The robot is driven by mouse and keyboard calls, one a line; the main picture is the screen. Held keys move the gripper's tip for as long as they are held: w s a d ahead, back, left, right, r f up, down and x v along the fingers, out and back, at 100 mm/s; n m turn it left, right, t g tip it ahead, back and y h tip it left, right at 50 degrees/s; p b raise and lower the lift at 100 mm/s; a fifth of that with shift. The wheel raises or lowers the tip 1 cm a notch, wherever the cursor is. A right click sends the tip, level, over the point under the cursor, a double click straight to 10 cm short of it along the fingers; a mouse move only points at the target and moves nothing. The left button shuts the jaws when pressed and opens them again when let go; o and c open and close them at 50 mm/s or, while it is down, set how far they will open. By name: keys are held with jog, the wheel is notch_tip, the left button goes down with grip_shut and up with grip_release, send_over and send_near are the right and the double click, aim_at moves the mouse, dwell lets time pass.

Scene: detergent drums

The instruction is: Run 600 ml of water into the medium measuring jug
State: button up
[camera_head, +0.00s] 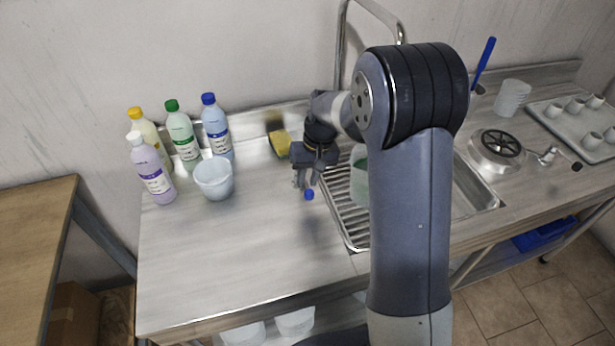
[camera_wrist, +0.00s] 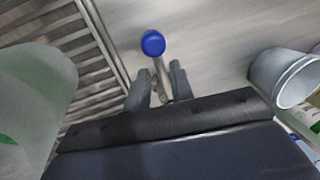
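My gripper (camera_head: 306,186) points down over the worktop at the left edge of the sink. Its two fingers (camera_wrist: 159,72) stand apart on either side of a thin metal stem with a blue knob (camera_wrist: 153,43), which also shows just below them in the head view (camera_head: 309,194). I cannot tell what the stem belongs to. A pale green translucent vessel (camera_head: 358,182) is in the sink area, partly hidden by my arm; a large pale green shape (camera_wrist: 30,95) fills the wrist view's left. The arched tap (camera_head: 341,50) rises behind. I cannot tell which vessel is the medium jug.
A whitish tub (camera_head: 213,180) and several capped bottles (camera_head: 184,138) stand at the left. A yellow sponge (camera_head: 280,143) lies near the wall. At right are a white container (camera_head: 512,97), a round metal device (camera_head: 496,148) and a tray of cups (camera_head: 565,130). The front-left worktop is clear.

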jog(key=shift+o, duration=0.9)
notch_tip(320, 180, up, 11)
jog(key=d+b, duration=0.1)
jog(key=d, duration=0.1)
jog(key=shift+w+f, duration=0.15)
jog(key=shift+w, duration=0.05)
jog(key=shift+f, duration=0.15)
jog(key=f, duration=0.3)
jog(key=a+f, duration=0.1)
jog(key=f, duration=0.3)
jog(key=a+f+p, duration=0.1)
jog(key=f, duration=0.2)
jog(key=shift+s+f, duration=0.25)
jog(key=shift+f, duration=0.1)
jog(key=shift+a+r+m, duration=0.25)
jog(key=shift+r+m, duration=0.05)
jog(key=shift+m, duration=0.1)
jog(key=shift+d+r, duration=0.1)
jog(key=shift+r, duration=0.4)
